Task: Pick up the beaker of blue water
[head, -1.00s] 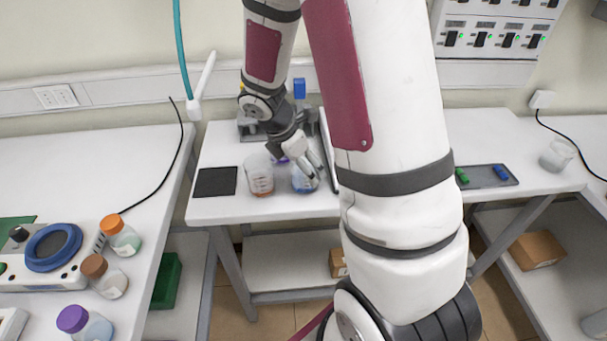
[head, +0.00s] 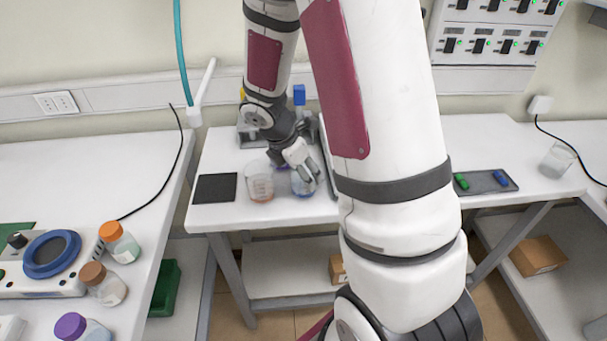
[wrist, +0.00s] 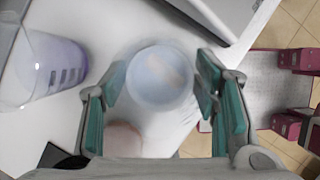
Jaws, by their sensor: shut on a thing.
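The beaker of blue water (head: 303,187) is on the middle white table, close to its front edge. In the wrist view its round blue water (wrist: 162,77) lies between the two teal-padded fingers. My gripper (head: 306,172) reaches down over it from behind and is shut on it, with a finger at each side (wrist: 163,90). The fingers hide part of the beaker in the head view. I cannot tell whether its base is clear of the table.
A beaker of orange liquid (head: 259,187) stands close beside it on the left. A beaker of purple liquid (wrist: 48,70) is also close. A black square pad (head: 214,188) lies further left. A dark tray (head: 485,182) and a clear beaker (head: 557,160) are far right.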

